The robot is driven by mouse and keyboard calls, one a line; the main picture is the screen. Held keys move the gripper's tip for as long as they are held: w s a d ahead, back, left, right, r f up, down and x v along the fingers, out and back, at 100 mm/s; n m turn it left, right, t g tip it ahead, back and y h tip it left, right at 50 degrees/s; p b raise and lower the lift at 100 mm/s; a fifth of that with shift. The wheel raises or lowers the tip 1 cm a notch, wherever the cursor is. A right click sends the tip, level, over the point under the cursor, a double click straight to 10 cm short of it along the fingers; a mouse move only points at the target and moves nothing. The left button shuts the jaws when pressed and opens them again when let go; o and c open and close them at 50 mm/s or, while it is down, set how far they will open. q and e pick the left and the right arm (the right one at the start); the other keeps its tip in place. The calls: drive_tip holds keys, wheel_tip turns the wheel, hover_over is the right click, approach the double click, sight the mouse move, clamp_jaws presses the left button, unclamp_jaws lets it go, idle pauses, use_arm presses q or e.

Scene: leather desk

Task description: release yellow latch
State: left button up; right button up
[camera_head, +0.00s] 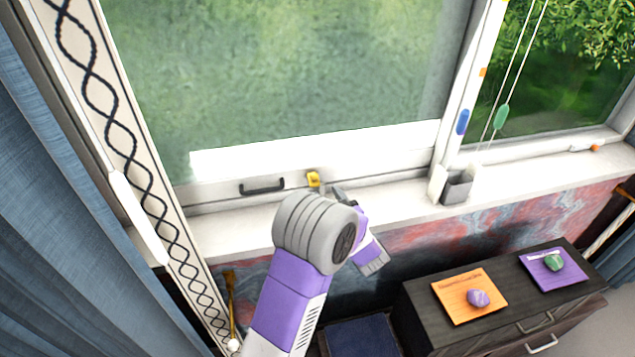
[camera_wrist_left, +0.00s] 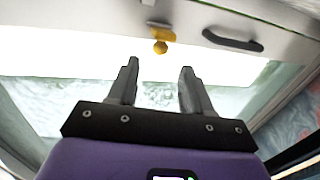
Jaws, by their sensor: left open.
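The yellow latch (camera_head: 314,179) sits on the bottom rail of the window sash (camera_head: 225,194), right of a black pull handle (camera_head: 262,187). My left gripper (camera_head: 337,191) is just right of and below the latch in the head view, partly hidden behind my own wrist. In the wrist view the latch (camera_wrist_left: 160,38) shows as a yellow plate with a rounded knob. The two fingers of the left gripper (camera_wrist_left: 158,68) are apart and empty. The latch lies beyond their tips, roughly in line with the gap, not touching. My right gripper is not in view.
The white sill (camera_head: 400,205) runs below the sash, with a small grey box (camera_head: 457,187) at its right. Cords with a green pull (camera_head: 501,117) hang above that box. A dark cabinet (camera_head: 420,310) stands lower right, holding orange and purple squares with stones. Blue curtain (camera_head: 60,220) hangs left.

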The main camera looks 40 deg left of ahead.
sight(316, 179)
use_arm(q)
drive_tip(key=x, duration=0.7)
drive_tip(key=shift+b, duration=0.4)
